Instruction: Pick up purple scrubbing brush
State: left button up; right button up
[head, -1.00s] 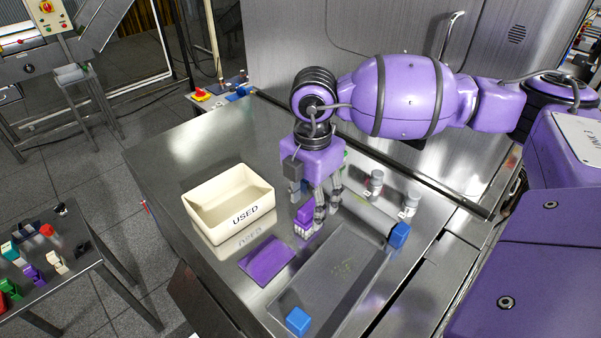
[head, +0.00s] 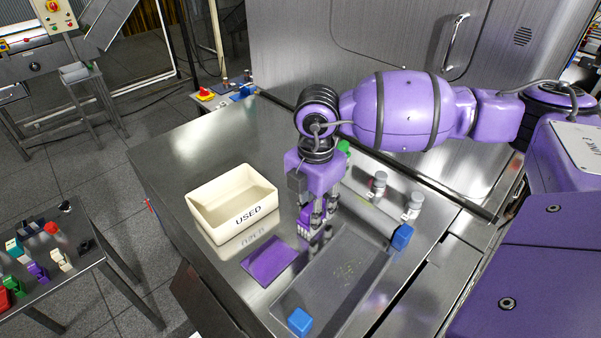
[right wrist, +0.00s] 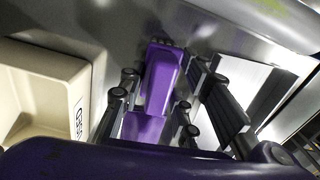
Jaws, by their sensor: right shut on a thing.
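The purple scrubbing brush (head: 303,214) with pale bristles is at my right gripper (head: 317,217), low over the steel table beside the purple mat (head: 270,262). The fingers are shut on the brush and partly hide it. In the right wrist view the brush (right wrist: 162,78) shows between the dark fingers of my right gripper (right wrist: 160,100). Whether the brush touches the table is hard to tell. My left gripper is not in view.
A cream bin marked USED (head: 232,206) stands left of the gripper. Grey-capped bottles (head: 412,205) stand to the right. The table's left part is clear.

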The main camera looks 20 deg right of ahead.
jog(key=shift+r, duration=0.5)
notch_tip(320, 180, up, 2)
jog(key=shift+r, duration=0.2)
jog(key=s+d+r, duration=0.4)
jog(key=s+r, duration=0.5)
jog(key=s, duration=0.4)
jog(key=shift+s+r, duration=0.15)
jog(key=shift+r, duration=0.15)
jog(key=shift+d, duration=0.1)
